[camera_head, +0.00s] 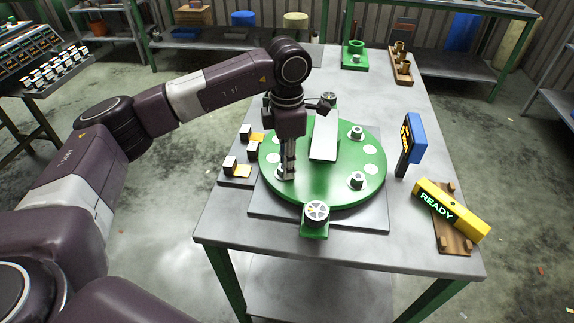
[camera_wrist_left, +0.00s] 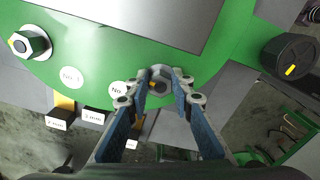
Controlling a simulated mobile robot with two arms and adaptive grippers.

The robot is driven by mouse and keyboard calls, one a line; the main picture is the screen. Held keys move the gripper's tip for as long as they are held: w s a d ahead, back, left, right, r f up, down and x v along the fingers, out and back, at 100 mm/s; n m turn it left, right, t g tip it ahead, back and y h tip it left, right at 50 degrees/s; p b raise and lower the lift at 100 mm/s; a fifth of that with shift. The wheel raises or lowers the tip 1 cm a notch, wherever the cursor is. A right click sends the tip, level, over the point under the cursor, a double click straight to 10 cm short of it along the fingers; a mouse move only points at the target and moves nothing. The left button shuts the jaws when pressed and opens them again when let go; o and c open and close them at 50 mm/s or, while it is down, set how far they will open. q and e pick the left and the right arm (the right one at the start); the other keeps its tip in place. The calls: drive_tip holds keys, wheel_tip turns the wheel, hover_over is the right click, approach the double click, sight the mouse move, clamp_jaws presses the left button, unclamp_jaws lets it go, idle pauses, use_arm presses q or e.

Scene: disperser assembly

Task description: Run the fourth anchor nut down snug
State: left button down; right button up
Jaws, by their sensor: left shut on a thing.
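A round green plate (camera_head: 335,190) sits on a grey base on the table, with a raised grey slab (camera_head: 323,140) across it. My left gripper (camera_head: 288,174) points down at the plate's left edge, shut on a hex nut (camera_head: 281,174). In the left wrist view the fingertips of this gripper (camera_wrist_left: 160,86) close around the nut (camera_wrist_left: 160,73) from both sides. Its underside and thread are hidden. Two other nuts stand on the plate's right side, one farther back (camera_head: 357,132) and one nearer (camera_head: 357,180). My right gripper is not in view.
A dial on a green block (camera_head: 317,212) stands at the plate's front edge. Small labelled blocks (camera_head: 230,166) lie left of the plate. A blue handheld tool (camera_head: 416,138) and a yellow bar reading READY (camera_head: 450,210) are at the right. The table's front left corner is clear.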

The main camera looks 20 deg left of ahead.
use_arm(q)
drive_tip(key=shift+w+r, duration=0.1)
idle(0.4)
drive_tip(key=c, duration=1.7)
unclamp_jaws()
wheel_tip(320, 180, up, 12)
